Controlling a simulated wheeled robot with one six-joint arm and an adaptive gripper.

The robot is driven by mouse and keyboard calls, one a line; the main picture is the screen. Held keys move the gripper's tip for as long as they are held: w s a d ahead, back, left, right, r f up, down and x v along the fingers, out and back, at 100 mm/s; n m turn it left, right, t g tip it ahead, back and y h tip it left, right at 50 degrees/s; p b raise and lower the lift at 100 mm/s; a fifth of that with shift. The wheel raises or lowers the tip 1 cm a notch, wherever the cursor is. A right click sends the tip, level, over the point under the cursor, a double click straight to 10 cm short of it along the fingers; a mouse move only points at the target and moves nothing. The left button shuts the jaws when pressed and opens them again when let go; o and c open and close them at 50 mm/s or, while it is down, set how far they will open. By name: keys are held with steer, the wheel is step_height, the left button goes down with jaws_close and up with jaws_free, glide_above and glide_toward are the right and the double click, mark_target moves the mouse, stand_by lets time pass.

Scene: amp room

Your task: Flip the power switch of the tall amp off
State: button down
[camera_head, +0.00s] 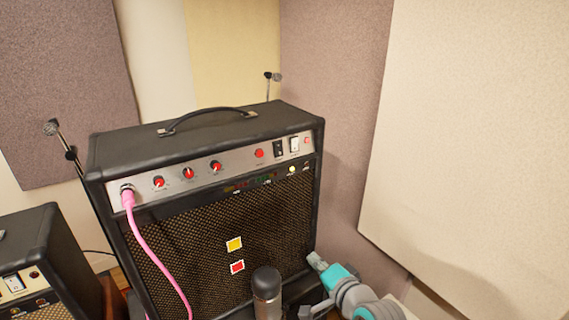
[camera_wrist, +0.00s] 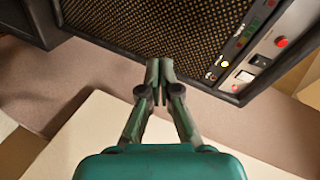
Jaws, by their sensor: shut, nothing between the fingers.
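The tall amp (camera_head: 105,170) is a black box with a top handle, a silver control panel and a woven grille. Near the right end of its panel are a black rocker switch (camera_head: 279,149) and a white rocker switch (camera_head: 294,144), with a small red light (camera_head: 307,140) beside them. In the wrist view the black switch (camera_wrist: 261,61) and the white switch (camera_wrist: 245,76) show at the right. My gripper (camera_wrist: 160,65) is shut and empty, its tips in front of the grille's edge in that view, apart from the switches. Which way each rocker is tipped is unclear.
A pink cable (camera_head: 145,240) hangs from the panel's left jack. A dark microphone (camera_head: 267,283) stands in front of the grille. A smaller amp (camera_head: 45,225) is at the left. A pale panel (camera_head: 470,130) bounds the right side, leaving a narrow gap beside the amp.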

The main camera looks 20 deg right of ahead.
mark_target(279, 152)
steer(key=w+d+r+m+y, duration=0.1)
steer(key=w+r, duration=0.3)
steer(key=r, duration=0.8)
steer(key=w+r+m+y, duration=0.1)
steer(key=w+r, duration=0.3)
steer(key=r, duration=0.8)
steer(key=shift+w+d+g, duration=0.35)
steer(key=shift+w+g, duration=0.05)
steer(key=x, duration=1.4)
steer(key=shift+a, duration=0.1)
steer(key=shift+w+a+f, duration=0.1)
steer(key=shift+w+f, duration=0.1)
steer(key=shift+w, duration=0.05)
steer(key=shift+s, duration=0.1)
steer(key=shift+r, duration=0.25)
